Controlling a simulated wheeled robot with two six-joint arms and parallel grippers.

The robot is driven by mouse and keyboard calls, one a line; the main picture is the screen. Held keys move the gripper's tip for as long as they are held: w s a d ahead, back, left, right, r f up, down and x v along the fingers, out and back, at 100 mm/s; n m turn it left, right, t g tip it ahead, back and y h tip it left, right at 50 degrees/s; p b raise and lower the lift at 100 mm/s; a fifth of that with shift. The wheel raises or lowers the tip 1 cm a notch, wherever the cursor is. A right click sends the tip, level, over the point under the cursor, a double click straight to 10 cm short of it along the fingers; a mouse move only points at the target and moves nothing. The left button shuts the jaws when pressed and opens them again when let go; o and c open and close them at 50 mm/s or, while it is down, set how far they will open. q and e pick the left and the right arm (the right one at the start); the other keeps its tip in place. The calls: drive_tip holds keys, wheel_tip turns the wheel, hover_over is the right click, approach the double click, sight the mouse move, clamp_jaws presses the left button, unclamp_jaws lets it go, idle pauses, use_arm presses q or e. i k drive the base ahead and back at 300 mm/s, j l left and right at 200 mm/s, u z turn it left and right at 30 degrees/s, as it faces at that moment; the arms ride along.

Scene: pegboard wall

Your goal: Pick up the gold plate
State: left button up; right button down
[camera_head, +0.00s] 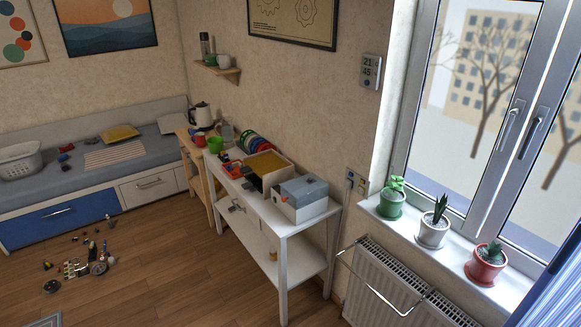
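A flat gold-coloured surface (268,164) shows on the white table, inside or on top of a white box; I cannot tell whether it is a plate. Behind it stand several coloured plate-like discs (256,144) in green, red and blue, partly overlapping. I cannot make out a gold one among them. Another yellow flat item (119,133) lies on the grey bed at the left. Neither of my grippers is in view.
The white table (285,218) also holds a grey-lidded box (302,198) and a red tray (232,170). A radiator (385,285) stands right of it, under a sill with several potted plants. Small parts (85,266) lie scattered on the floor at left; the floor before the table is clear.

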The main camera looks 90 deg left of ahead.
sight(261, 165)
drive_tip(key=u, duration=3.1)
drive_tip(key=i+j+z, duration=0.25)
drive_tip(key=i+j, duration=0.25)
drive_tip(key=i+j+z, duration=0.3)
drive_tip(key=i+j, duration=0.3)
drive_tip(key=i+j+z, duration=0.25)
drive_tip(key=i+j, duration=0.2)
drive_tip(key=j, duration=0.25)
